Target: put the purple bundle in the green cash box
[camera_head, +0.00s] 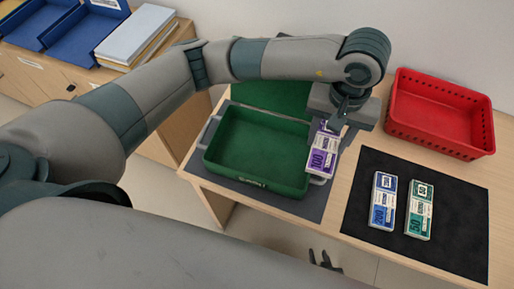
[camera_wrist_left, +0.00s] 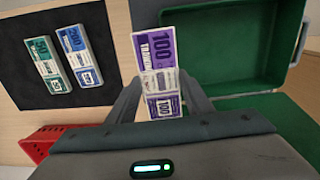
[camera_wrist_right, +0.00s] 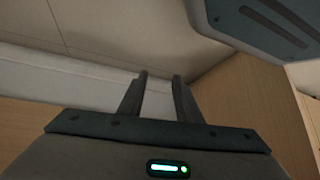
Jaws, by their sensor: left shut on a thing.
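The purple bundle (camera_head: 322,152) is held in my left gripper (camera_head: 341,121), at the right edge of the green cash box (camera_head: 257,150). In the left wrist view the purple bundle (camera_wrist_left: 158,70) sits between the fingers of my left gripper (camera_wrist_left: 158,88), beside the green box (camera_wrist_left: 240,98). The box is open and its visible inside is empty; its lid (camera_head: 272,97) stands behind, partly hidden by my left arm. My right gripper (camera_head: 325,260) is low at the bottom of the head view. In the right wrist view my right gripper (camera_wrist_right: 160,80) is open and empty.
A black mat (camera_head: 390,245) at the right holds a blue bundle (camera_head: 383,201) and a teal bundle (camera_head: 419,210). A red basket (camera_head: 440,112) stands behind it. A grey mat (camera_head: 305,208) lies under the box. Blue trays (camera_head: 85,35) and a white-topped stack (camera_head: 136,35) are at the far left.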

